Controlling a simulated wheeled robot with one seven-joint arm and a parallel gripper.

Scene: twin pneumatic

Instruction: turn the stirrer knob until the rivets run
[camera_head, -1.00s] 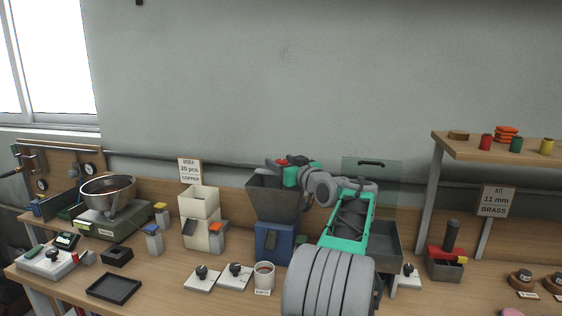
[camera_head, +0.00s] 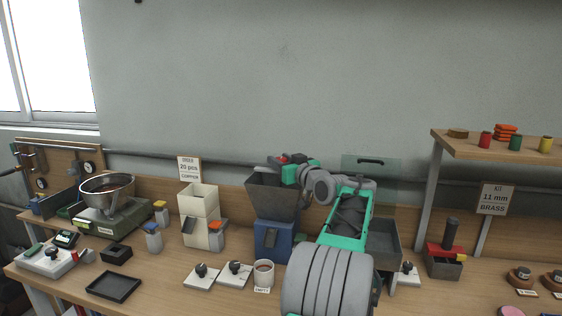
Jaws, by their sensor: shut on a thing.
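A dark grey hopper (camera_head: 273,197) stands on a blue base (camera_head: 272,241) at the middle of the bench. My gripper (camera_head: 276,166) is over the back of the hopper's mouth, small and partly hidden by its own wrist. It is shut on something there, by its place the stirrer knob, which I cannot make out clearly. Whether the knob is turning cannot be seen. No rivets can be made out inside the hopper.
A cream hopper (camera_head: 199,212) stands to the left. Two white plates with black knobs, one at the left (camera_head: 201,272) and one beside it (camera_head: 235,270), lie near the cup. A grey bin (camera_head: 384,240) is behind my arm. A wooden shelf (camera_head: 500,147) is at the right.

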